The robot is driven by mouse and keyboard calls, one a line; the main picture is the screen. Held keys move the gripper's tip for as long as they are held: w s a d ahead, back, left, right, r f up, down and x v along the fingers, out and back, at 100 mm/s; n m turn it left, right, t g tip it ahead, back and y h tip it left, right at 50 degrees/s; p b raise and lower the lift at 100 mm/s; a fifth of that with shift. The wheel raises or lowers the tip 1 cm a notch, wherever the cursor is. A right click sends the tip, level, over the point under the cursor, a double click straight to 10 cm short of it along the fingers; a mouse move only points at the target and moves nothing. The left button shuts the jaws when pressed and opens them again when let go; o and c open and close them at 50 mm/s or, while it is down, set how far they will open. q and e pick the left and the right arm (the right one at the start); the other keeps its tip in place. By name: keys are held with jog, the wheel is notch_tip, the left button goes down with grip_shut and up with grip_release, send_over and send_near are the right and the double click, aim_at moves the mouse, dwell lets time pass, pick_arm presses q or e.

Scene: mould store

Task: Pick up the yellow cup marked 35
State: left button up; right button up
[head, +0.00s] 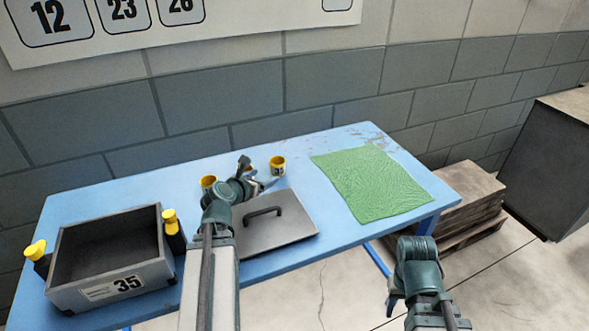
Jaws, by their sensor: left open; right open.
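Two small yellow cups stand at the back of the blue table. One yellow cup (277,165) stands clear to the right of my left gripper and bears a dark mark too small to read. The other yellow cup (208,181) is just left of my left gripper, partly hidden behind my arm. My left gripper (257,180) is open, low over the table between the two cups; I cannot tell whether it touches anything. My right gripper (393,303) is open and empty, in front of the table's right end.
A grey open box (127,285) marked 35, with yellow-topped black parts (170,220) at its sides, sits at the left. A grey lid with a handle (280,229) lies mid-table. A green mat (370,185) covers the right. Stacked wood (465,195) stands beyond.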

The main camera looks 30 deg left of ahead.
aim_at(273, 167)
pick_arm(q)
jog(key=shift+w+a+r+n, duration=0.1)
jog(key=shift+w+a+n, duration=0.15)
jog(key=shift+a+n, duration=0.5)
jog(key=b+x, duration=0.3)
jog(key=x, duration=0.5)
jog(key=shift+a, duration=0.15)
jog(key=shift+w, duration=0.3)
jog(key=shift+f+b+x, duration=0.1)
jog(key=shift+b+x, duration=0.65)
jog(key=shift+x, duration=0.6)
jog(key=shift+f+b+x, duration=0.15)
jog(key=shift+b+x, duration=0.6)
jog(key=shift+x, duration=0.6)
jog(key=shift+s, duration=0.2)
jog(key=c, duration=1.1)
